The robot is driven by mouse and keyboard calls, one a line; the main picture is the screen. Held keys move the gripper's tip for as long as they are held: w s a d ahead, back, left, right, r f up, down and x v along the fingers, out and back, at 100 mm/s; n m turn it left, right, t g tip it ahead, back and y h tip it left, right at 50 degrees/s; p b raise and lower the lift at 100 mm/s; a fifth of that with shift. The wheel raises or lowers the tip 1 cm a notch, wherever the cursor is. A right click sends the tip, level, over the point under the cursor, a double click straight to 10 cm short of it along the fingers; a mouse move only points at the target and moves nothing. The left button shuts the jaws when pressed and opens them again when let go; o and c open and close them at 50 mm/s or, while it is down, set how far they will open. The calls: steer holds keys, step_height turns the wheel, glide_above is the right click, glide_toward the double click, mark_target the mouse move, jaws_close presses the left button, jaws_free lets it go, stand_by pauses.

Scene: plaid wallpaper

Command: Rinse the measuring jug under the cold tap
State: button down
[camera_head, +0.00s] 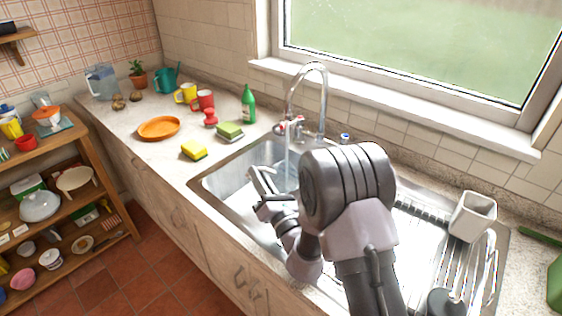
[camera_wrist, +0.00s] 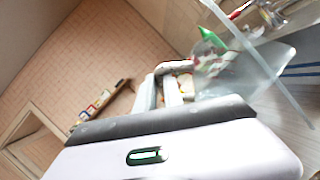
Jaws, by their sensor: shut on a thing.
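My gripper (camera_head: 264,190) is over the sink basin (camera_head: 232,186), shut on the clear measuring jug (camera_head: 283,176). My arm hides part of the jug in the head view. In the wrist view the see-through jug (camera_wrist: 245,72) is tilted at the right, with my gripper's fingers (camera_wrist: 170,88) at its side. The curved chrome tap (camera_head: 308,68) stands behind the basin. A pale vertical streak, like running water, drops from its spout toward the jug. A red-marked knob (camera_head: 281,128) is left of the tap, and a blue-marked knob (camera_head: 345,138) is right of it.
A pale cutlery holder (camera_head: 473,216) and wire rack (camera_head: 484,268) stand right, on the drainer.

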steer(key=s+a+r, duration=0.1)
steer(key=s+r, duration=0.1)
steer(key=s, duration=0.4)
steer(key=s+a+r, duration=0.2)
steer(key=s+r, duration=0.1)
steer(key=s, duration=0.3)
steer(key=shift+a+r, duration=0.25)
steer(key=shift+r, duration=0.05)
steer(key=shift+s, duration=0.1)
stand_by(0.6)
